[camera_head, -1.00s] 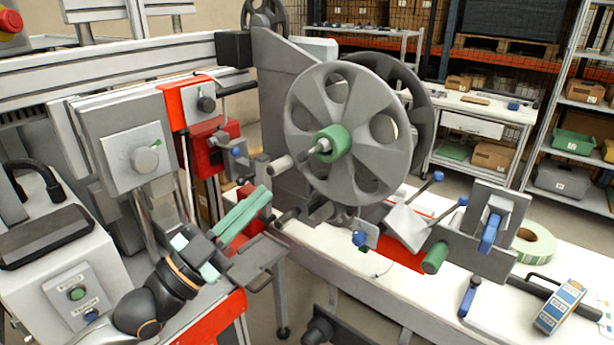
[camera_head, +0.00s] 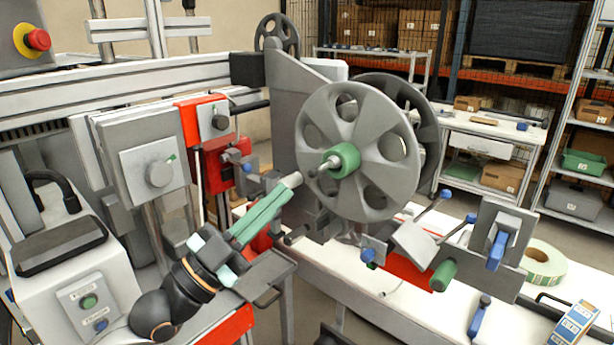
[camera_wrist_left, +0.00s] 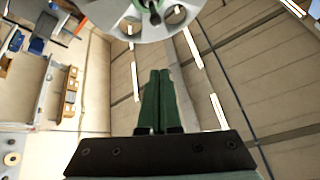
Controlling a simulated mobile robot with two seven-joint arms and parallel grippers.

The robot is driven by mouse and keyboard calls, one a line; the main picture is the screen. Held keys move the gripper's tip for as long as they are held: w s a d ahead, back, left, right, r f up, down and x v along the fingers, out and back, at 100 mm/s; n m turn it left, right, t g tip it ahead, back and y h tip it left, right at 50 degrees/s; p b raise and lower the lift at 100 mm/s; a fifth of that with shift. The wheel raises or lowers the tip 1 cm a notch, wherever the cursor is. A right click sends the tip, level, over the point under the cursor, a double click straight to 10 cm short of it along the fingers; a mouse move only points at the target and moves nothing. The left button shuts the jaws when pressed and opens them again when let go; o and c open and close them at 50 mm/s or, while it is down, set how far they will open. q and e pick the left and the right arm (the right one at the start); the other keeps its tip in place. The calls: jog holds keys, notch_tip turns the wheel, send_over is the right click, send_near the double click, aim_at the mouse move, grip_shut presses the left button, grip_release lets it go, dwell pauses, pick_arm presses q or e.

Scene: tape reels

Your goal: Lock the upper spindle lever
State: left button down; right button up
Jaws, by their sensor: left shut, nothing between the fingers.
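The upper spindle (camera_head: 342,160) has a green hub in the middle of a large grey reel (camera_head: 385,115). A small grey lever (camera_head: 328,166) sticks out of the hub's front, towards the left; its exact angle is hard to tell. My left gripper (camera_head: 293,181) has long green fingers, shut together and empty. Its tips point up towards the reel, left of and below the hub, apart from the lever in the picture. In the left wrist view the shut fingers (camera_wrist_left: 160,72) point towards the reel (camera_wrist_left: 122,15) at the top edge, where the hub is partly cut off. My right gripper is not in view.
Blue-handled levers (camera_head: 497,250) and a green roller (camera_head: 443,275) sit on the white bench at the right, near a label roll (camera_head: 541,262).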

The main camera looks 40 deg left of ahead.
aim_at(310, 173)
pick_arm(q)
jog(key=w+b, duration=0.1)
jog(key=w, duration=0.1)
jog(key=w+r+b, duration=0.1)
jog(key=w+b, duration=0.1)
jog(key=w, duration=0.1)
jog(key=w+d+b, duration=0.1)
jog(key=w, duration=0.1)
jog(key=shift+w+r+b, duration=0.35)
jog(key=shift+r, duration=0.05)
jog(key=shift+w+a+f, duration=0.15)
jog(key=shift+a+f, duration=0.3)
dwell(0.4)
